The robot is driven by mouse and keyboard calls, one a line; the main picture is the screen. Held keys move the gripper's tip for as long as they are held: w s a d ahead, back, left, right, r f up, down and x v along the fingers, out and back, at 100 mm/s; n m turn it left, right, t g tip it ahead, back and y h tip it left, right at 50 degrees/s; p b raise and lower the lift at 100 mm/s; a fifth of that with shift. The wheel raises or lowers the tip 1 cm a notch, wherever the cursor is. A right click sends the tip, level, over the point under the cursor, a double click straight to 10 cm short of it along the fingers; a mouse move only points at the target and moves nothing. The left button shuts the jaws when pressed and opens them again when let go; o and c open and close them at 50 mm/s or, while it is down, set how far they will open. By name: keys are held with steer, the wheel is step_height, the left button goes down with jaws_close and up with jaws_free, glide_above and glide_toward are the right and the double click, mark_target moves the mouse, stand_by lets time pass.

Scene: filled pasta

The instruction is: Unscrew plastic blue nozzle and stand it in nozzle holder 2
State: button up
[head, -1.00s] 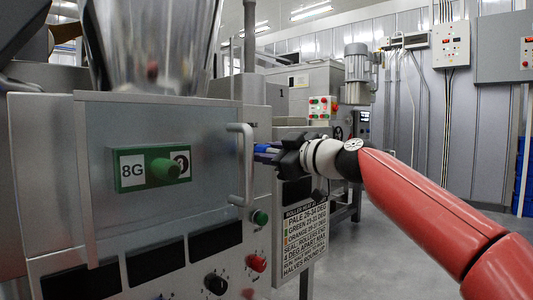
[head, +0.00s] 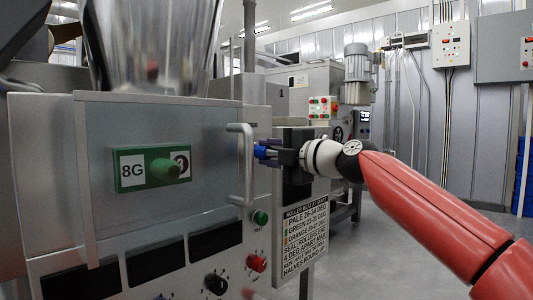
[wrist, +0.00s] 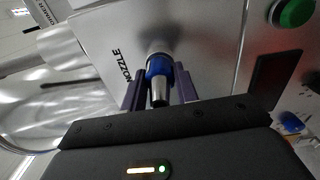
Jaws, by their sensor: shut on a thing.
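The blue nozzle (wrist: 158,68) has a blue collar and a metal tip pointing toward the wrist camera. It sits against a round grey fitting on a metal panel beside the printed word NOZZLE. My gripper (wrist: 159,78) has one dark blue-purple finger on each side of the collar and is shut on it. In the head view my gripper (head: 268,152) reaches in from the right, just beyond the door handle; the nozzle cannot be made out clearly there. Nozzle holder 2 cannot be identified in either view.
A vertical door handle (head: 241,165) stands close left of my gripper. A green button (head: 260,217), a red knob (head: 257,263) and a text sign (head: 305,232) lie below it. Open floor shows at right.

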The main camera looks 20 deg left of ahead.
steer(key=n, duration=0.4)
steer(key=n, duration=0.3)
steer(key=o, duration=1.2)
steer(key=shift+c, duration=0.2)
